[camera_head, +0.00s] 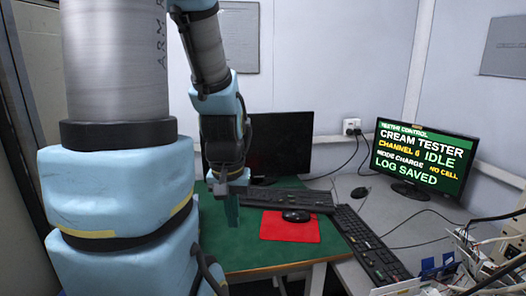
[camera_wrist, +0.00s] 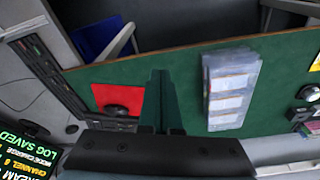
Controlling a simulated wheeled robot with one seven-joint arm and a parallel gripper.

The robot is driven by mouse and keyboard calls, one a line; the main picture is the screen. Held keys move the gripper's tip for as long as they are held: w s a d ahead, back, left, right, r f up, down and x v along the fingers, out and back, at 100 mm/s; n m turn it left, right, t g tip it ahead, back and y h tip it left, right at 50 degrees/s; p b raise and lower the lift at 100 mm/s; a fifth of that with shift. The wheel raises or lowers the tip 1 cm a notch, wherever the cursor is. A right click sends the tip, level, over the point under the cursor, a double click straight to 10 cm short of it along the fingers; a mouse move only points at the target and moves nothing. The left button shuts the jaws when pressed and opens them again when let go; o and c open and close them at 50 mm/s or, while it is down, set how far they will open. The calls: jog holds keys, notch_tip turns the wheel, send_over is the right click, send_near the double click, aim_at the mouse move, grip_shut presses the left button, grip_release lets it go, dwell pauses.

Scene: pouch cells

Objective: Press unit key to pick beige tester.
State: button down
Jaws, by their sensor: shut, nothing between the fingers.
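My gripper (camera_head: 232,220) is shut and empty, pointing down over the green table left of the red pad. Its fingers show in the middle of the wrist view (camera_wrist: 160,105). The lit monitor (camera_head: 424,158) reads "CREAM TESTER", "CHANNEL 6 IDLE", "MODE CHARGE", "NO CELL" and "LOG SAVED". One black keyboard (camera_head: 370,247) lies on the grey desk, to the right of my gripper and apart from it. Another black keyboard (camera_head: 288,201) lies behind the red pad. Key labels are too small to read, so I cannot tell the unit key. I cannot identify the beige tester.
A black mouse (camera_head: 296,215) rests on the red pad (camera_head: 288,232). A dark monitor (camera_head: 280,145) stands behind the green table (camera_head: 262,255). Wired equipment (camera_head: 492,262) fills the right front corner. Clear-wrapped packs (camera_wrist: 228,92) lie right of my fingers in the wrist view.

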jog(key=shift+w, duration=0.1)
dwell(0.7)
jog(key=w+d+f+m+t+b, duration=0.1)
jog(key=w+d+m, duration=0.15)
jog(key=w, duration=0.45)
jog(key=w+d+m, duration=0.2)
jog(key=w+m, duration=0.2)
jog(key=w, duration=0.2)
jog(key=m+t+h+b, duration=0.1)
jog(key=m+t+b, duration=0.4)
jog(key=m, duration=1.6)
send_over(337, 207)
jog(key=p, duration=0.2)
notch_tip(337, 207, down, 12)
jog(key=t, duration=0.1)
jog(key=shift+s+t, duration=0.15)
jog(key=shift+t, duration=0.15)
jog(key=shift+f, duration=0.2)
notch_tip(337, 207, down, 9)
jog(key=b, duration=0.6)
jog(key=shift+r, duration=0.15)
jog(key=shift+a+b, duration=0.1)
jog(key=shift+b, duration=0.2)
jog(key=shift+f, duration=0.4)
